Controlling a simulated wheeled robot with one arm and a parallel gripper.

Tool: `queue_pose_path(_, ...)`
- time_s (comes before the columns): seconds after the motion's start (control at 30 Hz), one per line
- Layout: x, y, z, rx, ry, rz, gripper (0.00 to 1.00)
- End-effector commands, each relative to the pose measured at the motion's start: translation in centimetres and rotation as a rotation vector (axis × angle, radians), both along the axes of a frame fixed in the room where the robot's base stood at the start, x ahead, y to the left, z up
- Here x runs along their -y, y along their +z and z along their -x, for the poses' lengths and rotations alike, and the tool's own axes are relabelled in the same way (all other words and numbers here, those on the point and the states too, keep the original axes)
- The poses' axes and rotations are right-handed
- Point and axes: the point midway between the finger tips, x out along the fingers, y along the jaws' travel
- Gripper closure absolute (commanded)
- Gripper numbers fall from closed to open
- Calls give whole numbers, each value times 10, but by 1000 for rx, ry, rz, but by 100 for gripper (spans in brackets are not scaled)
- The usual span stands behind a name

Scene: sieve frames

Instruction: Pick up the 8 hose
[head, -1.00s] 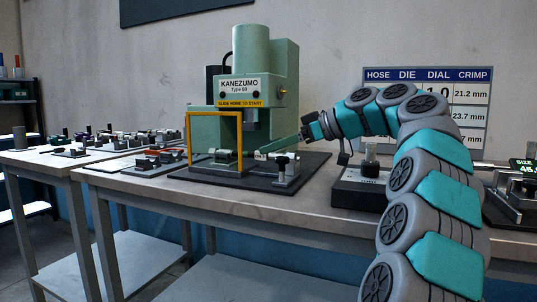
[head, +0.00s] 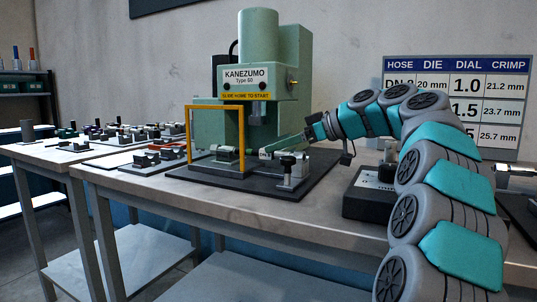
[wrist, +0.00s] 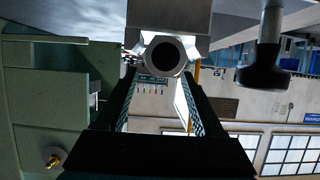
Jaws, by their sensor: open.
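A pale tag that appears to read "DN 8" (head: 265,153) sits at the front of the green press, beside the yellow guard frame. My gripper (head: 280,145) reaches in from the right, its fingertips close to that tag. In the wrist view my gripper (wrist: 160,76) is open, its two dark textured fingers on either side of a grey round hose-like end (wrist: 165,54) with a dark bore. This end lies at or just beyond the fingertips, against a pale block (wrist: 168,16). I cannot tell whether the fingers touch it. Most of the hose is hidden.
The green press (head: 257,75) stands on a dark base plate on the table (head: 215,205). A black device (head: 372,195) stands right. Small parts crowd the left table.

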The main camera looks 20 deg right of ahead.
Motion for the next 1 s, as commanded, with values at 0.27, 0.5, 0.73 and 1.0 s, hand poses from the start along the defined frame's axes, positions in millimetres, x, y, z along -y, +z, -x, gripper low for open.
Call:
queue_pose_path(0.27, -19, -16, -25, -2, 1, -1, 31)
queue_pose_path(0.5, -20, -16, -26, -1, 1, -1, 32)
queue_pose_path(0.73, -20, -16, -26, -1, 1, -1, 58)
queue_pose_path(1.0, -20, -16, -26, -1, 1, -1, 88)
